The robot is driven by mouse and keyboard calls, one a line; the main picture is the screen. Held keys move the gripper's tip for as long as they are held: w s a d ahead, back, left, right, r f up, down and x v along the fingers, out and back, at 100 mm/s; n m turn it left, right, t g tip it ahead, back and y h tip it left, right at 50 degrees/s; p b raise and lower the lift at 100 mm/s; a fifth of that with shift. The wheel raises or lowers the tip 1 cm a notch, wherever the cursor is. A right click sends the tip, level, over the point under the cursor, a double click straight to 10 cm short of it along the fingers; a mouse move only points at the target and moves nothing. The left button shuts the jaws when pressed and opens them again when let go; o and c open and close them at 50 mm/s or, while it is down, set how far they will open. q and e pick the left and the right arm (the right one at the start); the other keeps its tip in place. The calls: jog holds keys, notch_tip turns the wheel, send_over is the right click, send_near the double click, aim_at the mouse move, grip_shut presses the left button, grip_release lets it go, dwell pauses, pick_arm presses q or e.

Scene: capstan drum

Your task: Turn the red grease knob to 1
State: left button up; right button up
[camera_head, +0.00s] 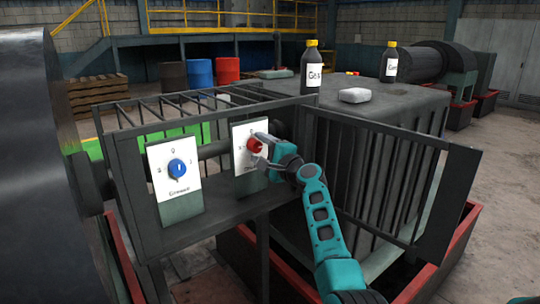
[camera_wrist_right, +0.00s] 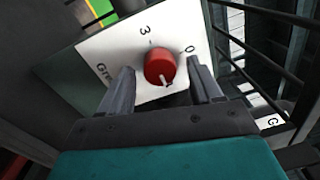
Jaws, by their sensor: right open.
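The red grease knob (camera_head: 254,145) sits on a white plate (camera_head: 238,131) on the dark panel. In the right wrist view the red knob (camera_wrist_right: 159,66) stands between the two fingers of my right gripper (camera_head: 262,151), which is open. Gaps show between the knob and both fingers in that view. The knob's white mark points down toward the gripper body. A "3" and a "0" are readable on the white plate (camera_wrist_right: 105,49); the rest of the lettering is partly hidden by the fingers. My left gripper is not in view.
A blue knob (camera_head: 177,168) on another white plate (camera_head: 160,158) is left of the red one. An open barred gate (camera_head: 390,175) stands to the right of my right arm. Bottles (camera_head: 311,69) and a pale block (camera_head: 355,95) stand on the dark housing behind.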

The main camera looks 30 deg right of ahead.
jog(key=s+d, duration=0.1)
jog(key=s, duration=1.1)
jog(key=shift+s+d+f, duration=0.25)
jog(key=shift+s+d, duration=0.05)
jog(key=shift+d, duration=0.1)
jog(key=s+a+f+n+g+h, duration=0.15)
jog(key=s+a+f+n, duration=0.3)
jog(key=f, duration=0.55)
jog(key=s+a+f+n+g, duration=0.3)
jog(key=s+f+n, duration=0.15)
jog(key=f, duration=0.45)
jog(key=s+a+f+n+g, duration=0.1)
jog(key=s+a+f+n, duration=0.4)
jog(key=s, duration=0.3)
jog(key=s+a+f+n+g+y, duration=0.1)
jog(key=s+a+f+n+g, duration=0.1)
jog(key=s+a+f+n, duration=0.4)
jog(key=s+f+n, duration=0.1)
jog(key=s, duration=0.2)
jog(key=shift+s+a+f, duration=0.15)
jog(key=shift+s+a, duration=0.15)
